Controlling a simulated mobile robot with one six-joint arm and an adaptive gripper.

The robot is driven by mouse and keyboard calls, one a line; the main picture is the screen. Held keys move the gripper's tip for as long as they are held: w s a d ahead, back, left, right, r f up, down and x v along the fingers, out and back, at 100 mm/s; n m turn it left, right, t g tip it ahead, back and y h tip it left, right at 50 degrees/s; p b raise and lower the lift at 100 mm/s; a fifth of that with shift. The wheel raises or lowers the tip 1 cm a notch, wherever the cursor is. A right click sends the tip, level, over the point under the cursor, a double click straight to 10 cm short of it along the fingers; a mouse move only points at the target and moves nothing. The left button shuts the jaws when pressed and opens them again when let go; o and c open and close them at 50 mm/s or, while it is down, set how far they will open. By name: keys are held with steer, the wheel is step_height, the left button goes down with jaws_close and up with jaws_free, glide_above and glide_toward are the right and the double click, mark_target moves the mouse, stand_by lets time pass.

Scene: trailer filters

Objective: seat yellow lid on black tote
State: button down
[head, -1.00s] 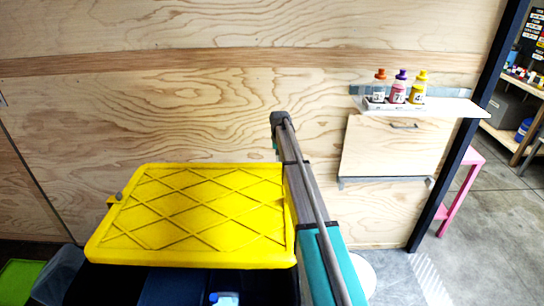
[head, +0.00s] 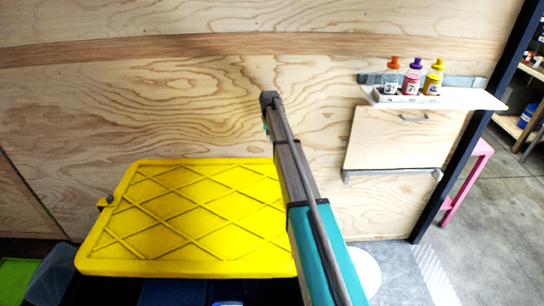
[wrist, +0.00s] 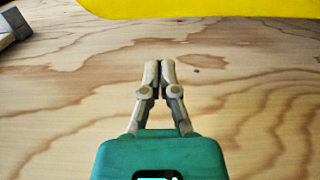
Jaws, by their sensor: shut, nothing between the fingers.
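The yellow lid (head: 190,215), with a raised diamond pattern, lies flat in the head view over the back part of the black tote (head: 105,291). Dark tote interior shows in front of the lid's near edge, so the lid appears set back; its exact contact with the rim is hidden. In the wrist view the lid's edge (wrist: 210,8) crosses the top. My gripper (wrist: 160,66) is shut and empty, in front of bare plywood and apart from the lid. In the head view my arm hides the lid's right edge, and the gripper itself cannot be made out.
A plywood wall (head: 190,105) stands close behind the lid. A white shelf (head: 460,97) with three capped bottles is at right, above a folded panel (head: 400,140). A pink stool (head: 465,180) stands farther right. A blue-topped item (head: 228,303) shows inside the tote.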

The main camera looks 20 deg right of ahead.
mark_target(274, 185)
steer(key=shift+d+f, duration=0.1)
steer(key=shift+d, duration=0.3)
steer(key=shift+f, duration=0.1)
step_height(274, 185, down, 10)
steer(key=b, duration=1)
steer(key=shift+s+d+r, duration=0.1)
steer(key=shift+r, duration=0.1)
steer(key=shift+s, duration=0.1)
steer(key=s+a, duration=0.2)
steer(key=s, duration=0.4)
steer(key=s+a, duration=0.2)
steer(key=s, duration=0.4)
steer(key=s+a, duration=0.2)
steer(key=s, duration=0.5)
steer(key=shift+w, duration=0.1)
steer(key=shift+r, duration=0.15)
